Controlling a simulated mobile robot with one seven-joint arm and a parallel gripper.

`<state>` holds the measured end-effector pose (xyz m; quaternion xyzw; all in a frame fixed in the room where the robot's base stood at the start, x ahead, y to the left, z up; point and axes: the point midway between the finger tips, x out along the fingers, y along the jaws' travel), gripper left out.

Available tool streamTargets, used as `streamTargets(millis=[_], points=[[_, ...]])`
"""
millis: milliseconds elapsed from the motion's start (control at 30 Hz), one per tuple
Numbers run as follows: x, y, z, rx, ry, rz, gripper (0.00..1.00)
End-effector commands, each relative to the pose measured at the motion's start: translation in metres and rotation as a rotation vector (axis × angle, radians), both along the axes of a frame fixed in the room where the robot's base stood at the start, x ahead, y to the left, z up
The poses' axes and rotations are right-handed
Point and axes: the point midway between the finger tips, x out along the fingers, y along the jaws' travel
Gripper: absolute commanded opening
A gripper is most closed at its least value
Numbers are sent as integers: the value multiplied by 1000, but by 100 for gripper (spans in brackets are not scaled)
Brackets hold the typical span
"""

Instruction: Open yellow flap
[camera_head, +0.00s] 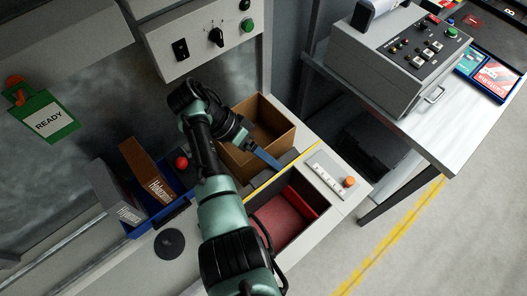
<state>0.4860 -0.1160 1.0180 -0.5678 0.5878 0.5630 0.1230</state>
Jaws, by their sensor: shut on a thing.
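The yellow flap (283,170) shows as a thin yellow strip along the back edge of an opening in the white bench. It looks nearly edge-on, and its full face and exact angle cannot be made out. Below it lies an open bin with a red floor (286,214). My gripper (246,142) is above the bench, behind the strip and over the cardboard box. It is shut on a flat blue bar (265,157), which points down and right towards the strip. The fingertips are small and partly hidden, and I cannot tell whether the bar touches the flap.
The cardboard box (270,113) stands behind the flap. A white panel with an orange knob (348,182) is to the right. A blue holder (171,216) with two boxes and a red button (182,162) are at left. A grey control box (393,60) stands on the right table.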

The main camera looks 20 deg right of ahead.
Motion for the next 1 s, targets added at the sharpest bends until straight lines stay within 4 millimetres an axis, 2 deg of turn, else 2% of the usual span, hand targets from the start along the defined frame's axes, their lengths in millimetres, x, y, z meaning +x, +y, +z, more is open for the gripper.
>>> streamTargets(millis=[33, 867, 1000], points=[[-1, 4, -9, 18, -2, 7, 45], [0, 5, -7, 17, -2, 13, 45], [3, 9, -1, 15, -4, 16, 45]])
